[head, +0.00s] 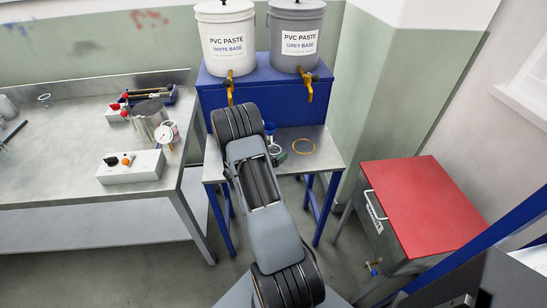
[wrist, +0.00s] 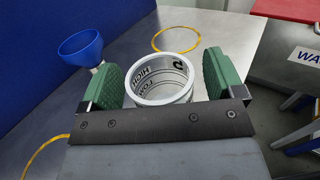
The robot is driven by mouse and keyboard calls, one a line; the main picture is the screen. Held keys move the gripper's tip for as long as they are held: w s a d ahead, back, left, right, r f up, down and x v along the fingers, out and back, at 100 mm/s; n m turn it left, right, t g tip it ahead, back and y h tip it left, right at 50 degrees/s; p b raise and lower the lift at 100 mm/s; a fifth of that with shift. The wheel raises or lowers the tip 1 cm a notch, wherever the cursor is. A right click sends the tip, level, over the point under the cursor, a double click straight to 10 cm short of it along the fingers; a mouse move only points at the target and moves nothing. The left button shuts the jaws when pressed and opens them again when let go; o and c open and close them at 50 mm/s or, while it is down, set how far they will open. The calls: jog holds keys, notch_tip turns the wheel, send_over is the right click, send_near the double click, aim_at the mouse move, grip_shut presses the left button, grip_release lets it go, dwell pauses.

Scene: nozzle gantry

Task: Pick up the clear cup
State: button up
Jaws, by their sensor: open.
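The clear cup (wrist: 160,82) has a white rim and dark printed lettering, with "HIGH" and "LOW" partly readable. It stands upright on the grey metal bench top (wrist: 245,52) in the wrist view. My gripper (wrist: 166,72) is open, with its green-padded fingers on either side of the cup. A small gap shows between the cup and each finger. The lower near side of the cup is hidden behind the dark gripper body. In the head view my arm covers much of this area, and the cup shows only as a small pale shape (head: 274,149).
A blue funnel (wrist: 82,47) stands close to the left finger. A yellow ring (wrist: 176,39) lies behind the cup. Two paste buckets, white (head: 226,38) and grey (head: 296,36), sit above yellow taps (head: 309,88). A red-topped cabinet (head: 425,205) stands at right.

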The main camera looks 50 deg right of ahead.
jog(key=c, duration=1)
jog(key=shift+r, duration=0.1)
